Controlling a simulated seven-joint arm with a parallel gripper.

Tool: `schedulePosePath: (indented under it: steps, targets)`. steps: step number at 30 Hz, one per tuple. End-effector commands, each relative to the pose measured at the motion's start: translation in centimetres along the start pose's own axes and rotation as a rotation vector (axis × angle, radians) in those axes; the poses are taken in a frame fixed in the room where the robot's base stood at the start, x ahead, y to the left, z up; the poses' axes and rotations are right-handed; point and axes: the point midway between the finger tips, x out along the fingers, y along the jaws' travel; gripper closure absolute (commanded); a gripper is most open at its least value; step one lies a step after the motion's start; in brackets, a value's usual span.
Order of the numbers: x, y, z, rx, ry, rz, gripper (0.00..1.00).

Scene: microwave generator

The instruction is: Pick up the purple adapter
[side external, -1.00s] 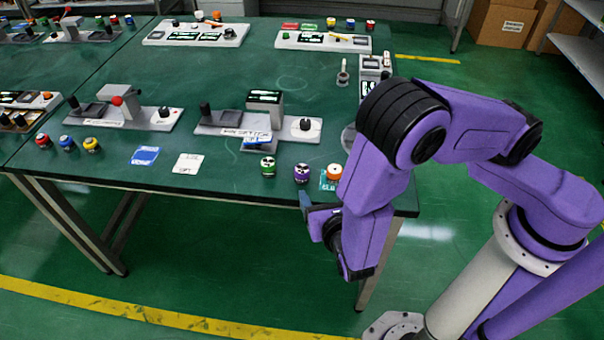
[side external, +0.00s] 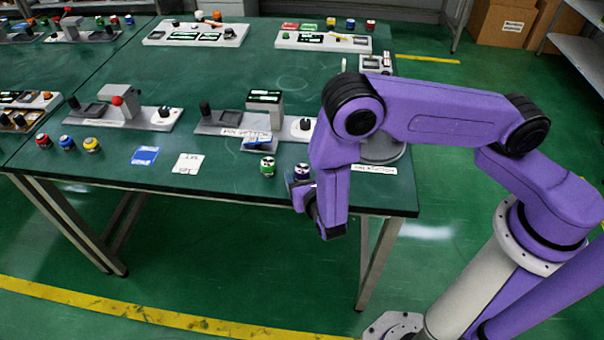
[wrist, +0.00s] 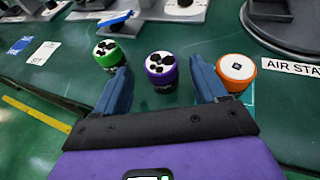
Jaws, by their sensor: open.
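The purple adapter (wrist: 161,70) is a short round piece with a purple ring and a white top with dark marks. It stands upright near the table's front edge. In the side view the purple adapter (side external: 302,172) is partly hidden by my arm. My gripper (wrist: 163,80) is open and empty. In the wrist view its two blue fingers point toward the purple adapter, which appears between and just beyond the fingertips. In the side view my gripper (side external: 300,192) is at the table's front edge, close to the adapter; whether it touches cannot be told.
A green adapter (wrist: 108,54) stands close left of the purple one, near the left finger. An orange adapter (wrist: 236,70) stands to the right, near the right finger. A grey machine panel (side external: 240,125) lies behind them. Cards (side external: 187,163) lie flat to the left.

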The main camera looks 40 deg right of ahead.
Motion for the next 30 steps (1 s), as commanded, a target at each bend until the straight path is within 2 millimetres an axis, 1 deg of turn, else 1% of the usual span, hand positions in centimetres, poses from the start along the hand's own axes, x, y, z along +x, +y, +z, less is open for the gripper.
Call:
schedulePosePath:
  steps: [4, 9, 12, 16, 22, 23, 24, 26, 27, 28, 30]
  targets:
    - [1.2, -0.1, -0.1, 0.002, 0.0, -0.002, 0.28]
    - [3.7, -0.3, -0.3, 0.002, 0.0, -0.003, 0.28]
    - [4.7, -0.2, -0.3, 0.002, 0.0, -0.001, 0.28]
    - [5.3, -0.2, -0.3, 0.001, 0.001, -0.001, 0.28]
    - [5.3, -0.1, -0.3, 0.0, 0.001, 0.0, 0.28]
    - [5.3, -0.1, -0.3, 0.0, 0.001, 0.0, 0.38]
    - [5.3, -0.1, -0.3, 0.0, 0.001, 0.0, 0.51]
    - [5.2, -0.1, -0.3, 0.0, 0.001, 0.0, 0.7]
    - [5.2, -0.1, -0.3, 0.0, 0.001, 0.0, 0.83]
    - [5.2, -0.1, -0.3, 0.0, 0.001, 0.0, 0.89]
    - [5.2, -0.1, -0.3, 0.001, 0.0, 0.0, 0.89]
